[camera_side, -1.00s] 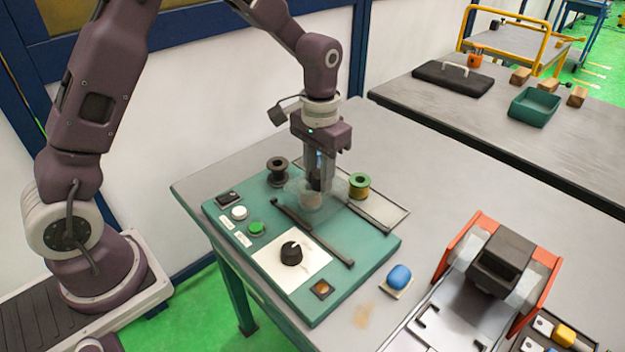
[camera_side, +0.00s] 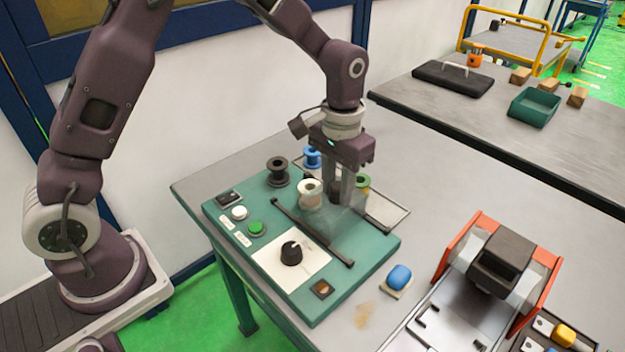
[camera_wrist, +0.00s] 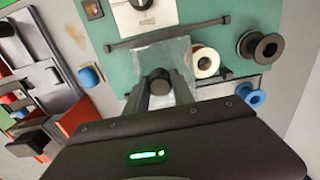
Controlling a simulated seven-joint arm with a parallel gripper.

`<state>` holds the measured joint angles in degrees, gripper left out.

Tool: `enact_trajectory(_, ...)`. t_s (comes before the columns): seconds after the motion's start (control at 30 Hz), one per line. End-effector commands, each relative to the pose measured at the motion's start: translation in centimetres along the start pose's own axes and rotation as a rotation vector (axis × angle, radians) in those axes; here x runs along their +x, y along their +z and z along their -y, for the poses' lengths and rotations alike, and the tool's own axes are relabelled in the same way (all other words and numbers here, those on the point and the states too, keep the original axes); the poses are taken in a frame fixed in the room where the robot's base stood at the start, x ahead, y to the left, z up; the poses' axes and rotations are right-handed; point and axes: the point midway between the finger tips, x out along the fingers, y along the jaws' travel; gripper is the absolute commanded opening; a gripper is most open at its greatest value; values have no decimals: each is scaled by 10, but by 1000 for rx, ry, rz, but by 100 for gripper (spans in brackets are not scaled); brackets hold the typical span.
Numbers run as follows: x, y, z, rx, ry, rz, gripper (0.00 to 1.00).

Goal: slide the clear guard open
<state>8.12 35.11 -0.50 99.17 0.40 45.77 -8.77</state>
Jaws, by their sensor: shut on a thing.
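The clear guard (camera_side: 347,224) sits on the green panel (camera_side: 285,290) between two black rails (camera_side: 325,247). In the wrist view the guard (camera_wrist: 178,54) is a see-through sheet with a dark round knob (camera_wrist: 158,75). My gripper (camera_side: 341,200) points down and is shut on this knob; in the wrist view its fingers (camera_wrist: 160,88) are on both sides of it. A white spool (camera_side: 310,192) stands left of the guard in the side view, mostly uncovered; the wrist view (camera_wrist: 205,61) shows it close to the guard's edge.
A dark spool (camera_side: 277,170), a blue spool (camera_side: 312,157) and a partly hidden green spool (camera_side: 363,184) stand near the gripper. The panel bears a black dial (camera_side: 291,253) and buttons. A blue block (camera_side: 399,277) and an orange-sided fixture (camera_side: 540,283) stand to the right.

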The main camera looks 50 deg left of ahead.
Motion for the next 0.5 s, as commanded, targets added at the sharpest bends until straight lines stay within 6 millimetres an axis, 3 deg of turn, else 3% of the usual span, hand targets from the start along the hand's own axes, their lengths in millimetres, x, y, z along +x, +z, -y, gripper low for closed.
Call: enact_trajectory(0.5,-1,-1,-26,1,1,-5,6)
